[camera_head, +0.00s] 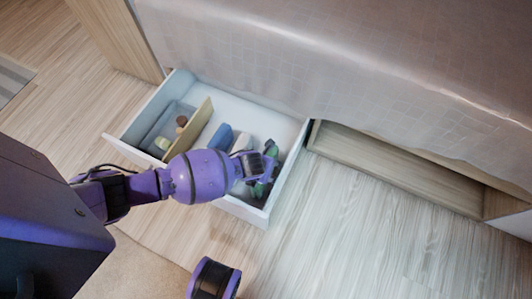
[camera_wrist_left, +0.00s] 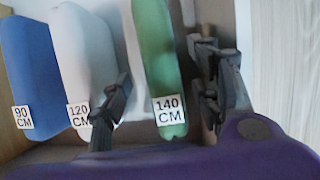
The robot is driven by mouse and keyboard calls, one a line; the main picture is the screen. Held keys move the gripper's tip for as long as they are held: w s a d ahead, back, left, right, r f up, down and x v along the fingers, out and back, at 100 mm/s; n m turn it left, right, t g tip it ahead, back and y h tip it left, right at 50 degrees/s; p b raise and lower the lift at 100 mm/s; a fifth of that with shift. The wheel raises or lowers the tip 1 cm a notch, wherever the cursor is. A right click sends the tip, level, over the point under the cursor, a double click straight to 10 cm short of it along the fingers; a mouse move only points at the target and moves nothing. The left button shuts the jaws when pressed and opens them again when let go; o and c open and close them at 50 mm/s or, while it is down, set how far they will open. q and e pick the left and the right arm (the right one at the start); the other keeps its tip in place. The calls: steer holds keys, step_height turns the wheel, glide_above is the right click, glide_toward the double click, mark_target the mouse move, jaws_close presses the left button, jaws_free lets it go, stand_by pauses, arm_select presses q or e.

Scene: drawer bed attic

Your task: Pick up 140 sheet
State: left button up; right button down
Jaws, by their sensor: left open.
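The 140 sheet is a green folded roll (camera_wrist_left: 155,55) with a "140 CM" label, and it lies in the open drawer. In the head view the green sheet (camera_head: 269,176) is at the drawer's right end, partly hidden by my gripper. My left gripper (camera_head: 262,166) is open over it. In the left wrist view the fingers of my left gripper (camera_wrist_left: 165,95) stand on either side of the green sheet, with the left finger between it and the white sheet. Whether the fingers touch it I cannot tell. My right gripper is not in view.
The white drawer (camera_head: 285,125) also holds a white "120 CM" sheet (camera_wrist_left: 85,50) and a blue "90 CM" sheet (camera_wrist_left: 30,65) left of the green one. A wooden divider (camera_head: 190,130) separates off a bin with small items. The bed (camera_head: 350,60) overhangs behind. Floor is clear at right.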

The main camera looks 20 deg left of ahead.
arm_select(q)
steer(key=shift+f, duration=0.25)
steer(key=b+x, duration=0.3)
steer(key=x, duration=0.1)
steer(key=shift+d+f, duration=0.1)
steer(key=shift+f, duration=0.25)
steer(key=shift+b, duration=0.3)
steer(key=shift+w+r, duration=0.1)
steer(key=c, duration=1.4)
jaws_close()
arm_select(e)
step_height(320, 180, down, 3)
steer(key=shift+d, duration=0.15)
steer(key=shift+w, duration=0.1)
